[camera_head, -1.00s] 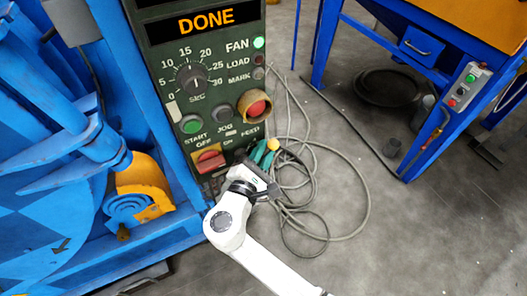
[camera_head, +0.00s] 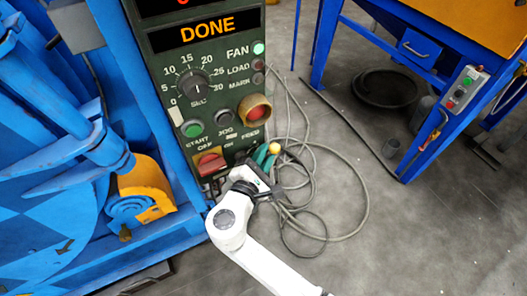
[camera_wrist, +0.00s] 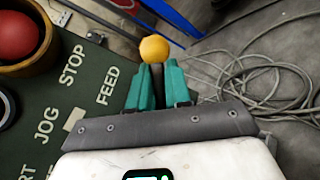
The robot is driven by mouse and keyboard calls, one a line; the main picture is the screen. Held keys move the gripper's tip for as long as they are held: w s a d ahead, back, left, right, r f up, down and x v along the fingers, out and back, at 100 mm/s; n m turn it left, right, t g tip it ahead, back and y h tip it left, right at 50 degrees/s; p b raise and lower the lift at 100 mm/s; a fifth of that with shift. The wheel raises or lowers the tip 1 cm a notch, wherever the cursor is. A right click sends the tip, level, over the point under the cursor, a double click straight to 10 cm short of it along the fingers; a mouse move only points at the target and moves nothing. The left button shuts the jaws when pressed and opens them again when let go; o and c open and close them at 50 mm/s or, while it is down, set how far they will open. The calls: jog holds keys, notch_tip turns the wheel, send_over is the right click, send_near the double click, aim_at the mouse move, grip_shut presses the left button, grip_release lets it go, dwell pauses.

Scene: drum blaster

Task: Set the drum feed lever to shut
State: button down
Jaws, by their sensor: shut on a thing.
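The feed lever shows as a yellow ball knob (camera_head: 274,148) at the lower right edge of the dark green control panel (camera_head: 233,98), beside the FEED label. In the wrist view the yellow ball (camera_wrist: 154,49) sits at the tips of the teal fingers. My gripper (camera_head: 265,157) is shut on the lever at the knob, and its fingers also show in the wrist view (camera_wrist: 158,75).
A red stop button (camera_head: 256,113) in a yellow collar sits above the lever. A red OFF/ON switch (camera_head: 209,164) is left of my gripper. The display (camera_head: 207,32) reads DONE. Grey cable (camera_head: 340,235) lies coiled on the floor to the right.

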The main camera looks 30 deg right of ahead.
jog(key=m+y+p, duration=0.1)
jog(key=p, duration=0.1)
jog(key=m+g+y+p, duration=0.1)
jog(key=p, duration=0.1)
jog(key=shift+d+f, duration=0.3)
jog(key=shift+f, duration=0.1)
jog(key=shift+s+a+f+m+g+y+p, duration=0.1)
jog(key=shift+a+f+m+g+y+p, duration=0.2)
jog(key=shift+f+m+y+p, duration=1)
jog(key=shift+w+a+f+m+g+y+p, duration=0.2)
jog(key=shift+f+g+y+p, duration=0.3)
jog(key=shift+y+p, duration=1.55)
jog(key=shift+s+a+f+m+g+y+p, duration=0.25)
jog(key=shift+f+m+y+p, duration=0.8)
jog(key=shift+p, duration=1.1)
jog(key=c, duration=1.2)
grip_release()
jog(key=shift+o, duration=0.2)
jog(key=shift+r+y, duration=0.1)
jog(key=shift+y, duration=0.2)
